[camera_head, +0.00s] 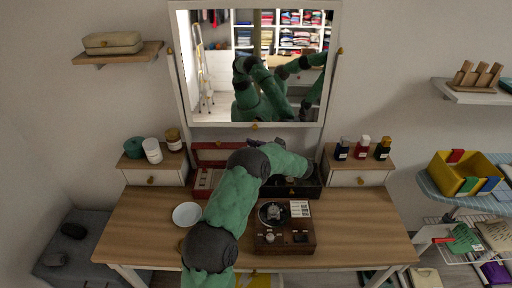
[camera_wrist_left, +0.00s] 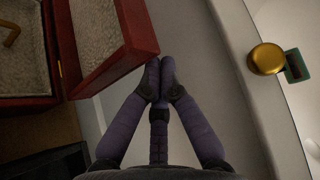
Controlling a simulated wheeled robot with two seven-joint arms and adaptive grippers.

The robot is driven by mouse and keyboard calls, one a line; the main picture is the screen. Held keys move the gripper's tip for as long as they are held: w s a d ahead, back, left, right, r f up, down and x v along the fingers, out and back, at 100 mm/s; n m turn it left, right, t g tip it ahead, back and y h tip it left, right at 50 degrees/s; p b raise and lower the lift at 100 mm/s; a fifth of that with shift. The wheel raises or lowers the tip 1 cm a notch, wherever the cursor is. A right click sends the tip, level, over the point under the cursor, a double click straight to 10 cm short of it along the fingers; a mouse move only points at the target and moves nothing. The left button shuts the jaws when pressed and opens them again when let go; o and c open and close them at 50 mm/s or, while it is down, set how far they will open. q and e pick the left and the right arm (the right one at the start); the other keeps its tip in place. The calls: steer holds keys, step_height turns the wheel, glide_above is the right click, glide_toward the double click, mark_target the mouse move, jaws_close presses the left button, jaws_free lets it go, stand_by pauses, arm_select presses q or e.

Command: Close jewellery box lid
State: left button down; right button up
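The red jewellery box (camera_head: 205,183) stands at the back left of the dressing table, with its lid (camera_head: 214,152) raised open. In the left wrist view the pale-lined box (camera_wrist_left: 22,101) is at the left and the lid (camera_wrist_left: 120,45) stands up beside it. My left gripper (camera_wrist_left: 160,66) has its purple fingers together with nothing visible between them. They are at the lid's outer side, near its end; I cannot tell whether they touch. In the head view my left arm hides part of the box and the fingertips. My right gripper is out of view.
A dark open box (camera_head: 300,190) stands right of the red box, partly behind my arm. A brown turntable-like case (camera_head: 285,238) and a white bowl (camera_head: 187,214) are in front. The mirror (camera_head: 215,124) rises behind. The tabletop's right side (camera_head: 365,230) is clear.

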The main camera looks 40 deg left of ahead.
arm_select(q)
steer(key=s+d+f+b, duration=0.4)
steer(key=s+d+b, duration=0.1)
steer(key=s+d, duration=0.1)
steer(key=shift+s+d+f, duration=0.2)
steer(key=shift+s+f, duration=0.1)
steer(key=shift+s, duration=0.6)
stand_by(0.3)
steer(key=d, duration=1.2)
steer(key=shift+w+r, duration=0.1)
steer(key=shift+w, duration=0.05)
